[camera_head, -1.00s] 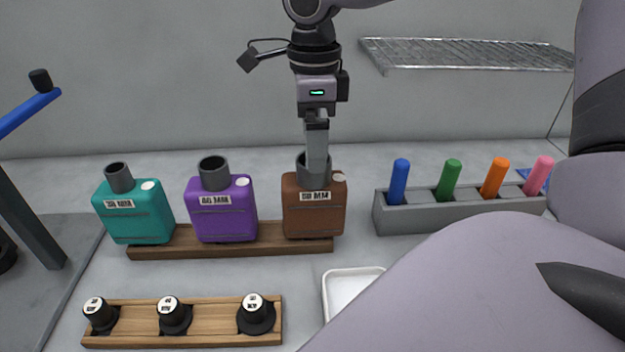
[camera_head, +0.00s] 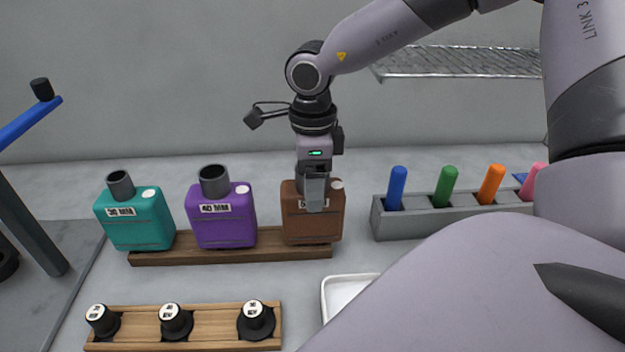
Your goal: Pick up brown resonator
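The brown resonator (camera_head: 296,224) stands upright at the right end of a dark wooden rack (camera_head: 230,253), with a label on its front and a dark neck on top. My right gripper (camera_head: 314,205) points down at it from above. Its fingers overlap the resonator's neck and upper front, hiding part of the label. I cannot tell whether the fingers are closed on it. The purple resonator (camera_head: 224,224) and the teal resonator (camera_head: 137,226) stand to its left on the same rack. My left gripper is not in view.
A grey holder (camera_head: 420,225) with blue, green, orange and pink markers stands to the right. In front are a wooden strip (camera_head: 210,322) with black plugs and a white tray (camera_head: 330,300). A wire shelf (camera_head: 440,62) is on the back wall. A blue-handled tool (camera_head: 28,125) stands left.

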